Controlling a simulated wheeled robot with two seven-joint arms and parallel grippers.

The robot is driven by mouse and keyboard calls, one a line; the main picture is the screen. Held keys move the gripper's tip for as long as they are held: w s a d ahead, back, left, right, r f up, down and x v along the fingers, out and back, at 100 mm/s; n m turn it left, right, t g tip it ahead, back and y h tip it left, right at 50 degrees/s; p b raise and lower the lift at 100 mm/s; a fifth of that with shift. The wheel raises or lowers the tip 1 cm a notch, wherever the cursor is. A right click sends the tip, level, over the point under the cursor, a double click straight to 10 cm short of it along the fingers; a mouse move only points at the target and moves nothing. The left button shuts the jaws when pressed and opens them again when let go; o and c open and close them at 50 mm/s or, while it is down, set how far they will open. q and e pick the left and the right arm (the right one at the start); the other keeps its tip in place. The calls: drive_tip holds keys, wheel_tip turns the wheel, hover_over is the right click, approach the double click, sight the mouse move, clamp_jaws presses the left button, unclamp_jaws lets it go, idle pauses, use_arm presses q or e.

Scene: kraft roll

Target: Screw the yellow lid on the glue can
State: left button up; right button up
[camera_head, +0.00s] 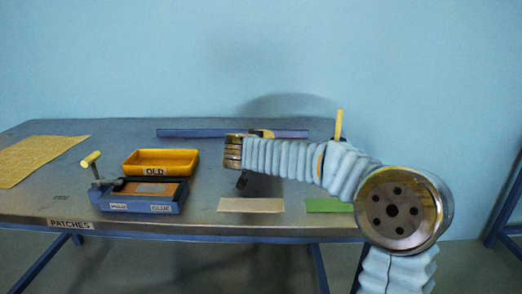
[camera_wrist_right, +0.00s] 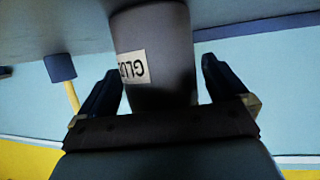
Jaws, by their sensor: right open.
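The glue can (camera_wrist_right: 155,60), a dark grey cylinder with a white label reading "GLU", stands between the two fingers of my right gripper (camera_wrist_right: 160,82) in the right wrist view. The gripper is open, with a finger on each side of the can and gaps visible between. In the head view my right arm covers the can, and only a dark part of the right gripper (camera_head: 242,181) shows below the wrist. A small yellow piece shows above the forearm, but I cannot tell whether it is the lid. My left gripper is out of view.
A yellow tray marked "OLD" (camera_head: 160,157) and a blue box marked "MOLD" and "GLUE" (camera_head: 142,208) stand left of my arm. A yellow sheet (camera_head: 38,155) lies far left. Tan (camera_head: 251,205) and green (camera_head: 327,206) patches lie at the front edge. A blue bar (camera_head: 190,133) lies behind.

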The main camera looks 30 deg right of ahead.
drive_tip(key=shift+c, duration=0.5)
drive_tip(key=c, duration=1.2)
drive_tip(key=shift+r, duration=0.1)
drive_tip(key=shift+r, duration=0.55)
drive_tip(key=s+a+r+b, duration=0.2)
drive_tip(key=s+a+r, duration=0.4)
drive_tip(key=s+r, duration=0.5)
drive_tip(key=shift+s+a+r, duration=0.3)
drive_tip(key=shift+s+r, duration=0.05)
drive_tip(key=shift+s, duration=0.35)
